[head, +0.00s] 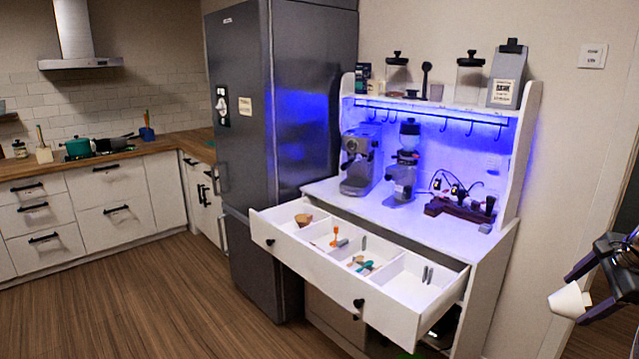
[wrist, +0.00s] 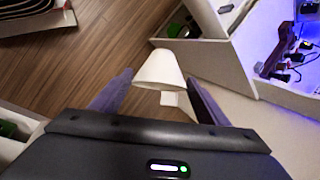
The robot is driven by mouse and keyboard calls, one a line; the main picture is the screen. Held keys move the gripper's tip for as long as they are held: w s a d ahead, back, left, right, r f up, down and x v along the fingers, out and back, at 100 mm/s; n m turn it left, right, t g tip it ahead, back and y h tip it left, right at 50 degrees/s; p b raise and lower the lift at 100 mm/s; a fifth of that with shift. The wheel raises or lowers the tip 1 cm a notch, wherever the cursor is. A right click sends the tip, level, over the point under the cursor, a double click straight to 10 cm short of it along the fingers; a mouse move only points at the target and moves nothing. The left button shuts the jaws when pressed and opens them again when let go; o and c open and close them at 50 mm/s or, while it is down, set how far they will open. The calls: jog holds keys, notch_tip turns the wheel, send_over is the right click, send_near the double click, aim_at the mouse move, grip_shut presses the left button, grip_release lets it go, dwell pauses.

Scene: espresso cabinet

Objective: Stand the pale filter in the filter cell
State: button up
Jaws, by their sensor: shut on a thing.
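The pale filter (head: 568,301) is a white cone-like piece at the right edge of the head view. My gripper (head: 574,291) is shut on it, in the air to the right of the cabinet and apart from the drawer. In the wrist view the filter (wrist: 159,68) sits between the two fingers, its narrower end pointing up in the picture. The open white drawer (head: 340,292) is divided into several cells. A brown piece (head: 303,219), perhaps another filter, lies in the leftmost cell (head: 275,216). Which one is the filter cell I cannot tell for sure.
Other cells hold an orange-handled tool (head: 335,236), a teal item (head: 364,266) and grey pieces (head: 427,275). An espresso machine (head: 360,162) and a grinder (head: 404,165) stand on the cabinet top above. Open floor lies in front of the drawer.

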jog(key=shift+w+a+f+n+y, duration=0.15)
jog(key=shift+w+a+n+y, duration=0.25)
jog(key=shift+w+a+n, duration=0.25)
jog(key=shift+s+a+f+n+y, duration=0.2)
jog(key=shift+a+f+n+y, duration=0.25)
jog(key=shift+n, duration=0.7)
jog(key=w+a+f+n+g+y, duration=0.1)
jog(key=a+f+n, duration=0.4)
jog(key=a, duration=0.8)
jog(key=w+a+f+n+g+y, duration=0.1)
jog(key=w+a+f+n+g, duration=0.2)
jog(key=a, duration=1.1)
jog(key=w+a+f+n+g+y, duration=0.1)
jog(key=w+a+f+n, duration=0.3)
jog(key=a+f+n, duration=0.5)
jog(key=a+g, duration=0.1)
jog(key=a, duration=0.4)
jog(key=shift+a+f+g, duration=0.25)
jog(key=shift+f+g, duration=0.05)
jog(key=shift+f, duration=0.1)
